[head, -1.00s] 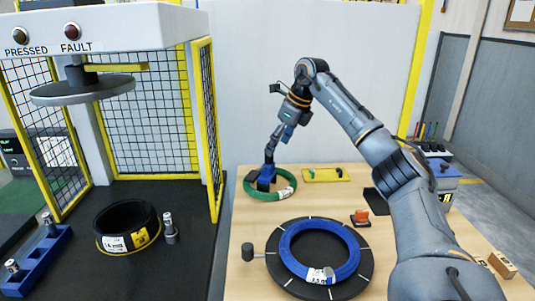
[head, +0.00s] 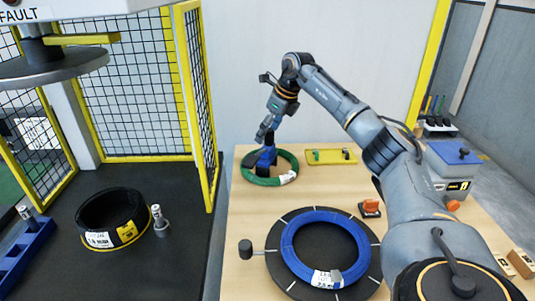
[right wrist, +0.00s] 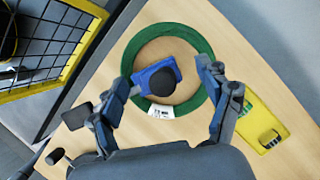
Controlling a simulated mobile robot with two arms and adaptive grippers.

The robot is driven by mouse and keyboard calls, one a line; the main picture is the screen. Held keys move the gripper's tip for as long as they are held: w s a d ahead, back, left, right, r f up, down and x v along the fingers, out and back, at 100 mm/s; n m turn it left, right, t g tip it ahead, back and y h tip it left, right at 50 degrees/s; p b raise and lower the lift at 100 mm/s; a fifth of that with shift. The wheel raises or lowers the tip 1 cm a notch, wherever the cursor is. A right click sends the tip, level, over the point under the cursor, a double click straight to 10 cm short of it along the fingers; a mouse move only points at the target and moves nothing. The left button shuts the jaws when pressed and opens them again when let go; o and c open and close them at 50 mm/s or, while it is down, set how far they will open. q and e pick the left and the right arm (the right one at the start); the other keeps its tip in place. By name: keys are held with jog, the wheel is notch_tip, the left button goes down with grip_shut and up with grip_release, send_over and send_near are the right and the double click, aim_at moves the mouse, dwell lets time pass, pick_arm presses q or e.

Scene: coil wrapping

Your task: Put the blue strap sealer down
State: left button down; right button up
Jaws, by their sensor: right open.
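The blue strap sealer (head: 266,160), a blue body with a black round part, is inside the ring of the green coil (head: 284,176) at the back left of the table. In the right wrist view the sealer (right wrist: 157,76) shows within the ring's opening, with bare table around it. My right gripper (head: 268,142) is over the coil; in the wrist view its fingers (right wrist: 163,80) are spread wide on either side of the sealer, with gaps visible. Whether the sealer's underside rests fully on the table is hard to tell. My left gripper is out of view.
A yellow tray (head: 331,156) lies right of the green coil. A blue coil (head: 292,252) lies on a black turntable (head: 372,272) in front. An orange-topped item (head: 370,208) is near my arm. A caged press with a black coil (head: 80,215) is at left.

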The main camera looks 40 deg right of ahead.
aim_at(264, 145)
jog(key=f, duration=0.1)
jog(key=a+f, duration=0.1)
jog(key=f, duration=0.2)
jog(key=shift+w+a, duration=0.15)
jog(key=shift+w, duration=0.2)
jog(key=shift+w+f, duration=0.2)
jog(key=shift+f, duration=0.3)
jog(key=shift+r, duration=0.1)
grip_shut()
